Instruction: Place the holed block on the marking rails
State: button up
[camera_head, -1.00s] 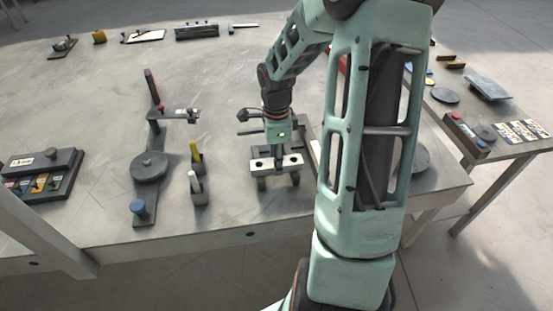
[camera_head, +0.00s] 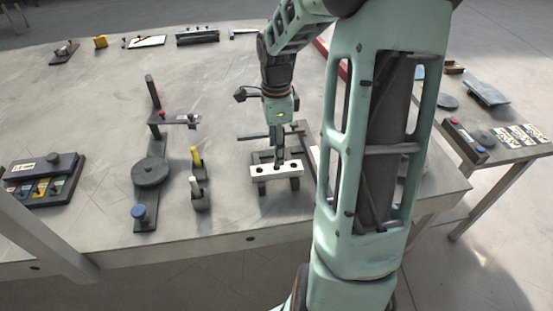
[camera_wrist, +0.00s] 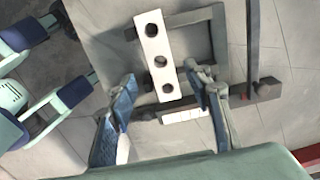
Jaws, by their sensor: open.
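The holed block, a white bar with three dark holes (camera_head: 262,172), lies level across the dark marking rails (camera_head: 295,184) near the table's front edge. It also shows in the wrist view (camera_wrist: 151,37), lying across the dark frame of the rails (camera_wrist: 219,45). My gripper (camera_head: 278,160) is just above and behind the block's middle. In the wrist view my open gripper (camera_wrist: 160,74) has one finger on each side of the block. I cannot tell whether a finger touches it.
To the left stand a yellow-handled holder (camera_head: 196,158), a white-handled holder (camera_head: 196,188) and a dark round disc (camera_head: 150,172). A dark rod (camera_head: 268,136) lies behind the rails. My arm hides the table to the right. The table's middle back is clear.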

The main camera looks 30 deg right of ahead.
jog(key=shift+r, duration=2.2)
jog(key=shift+w, duration=0.1)
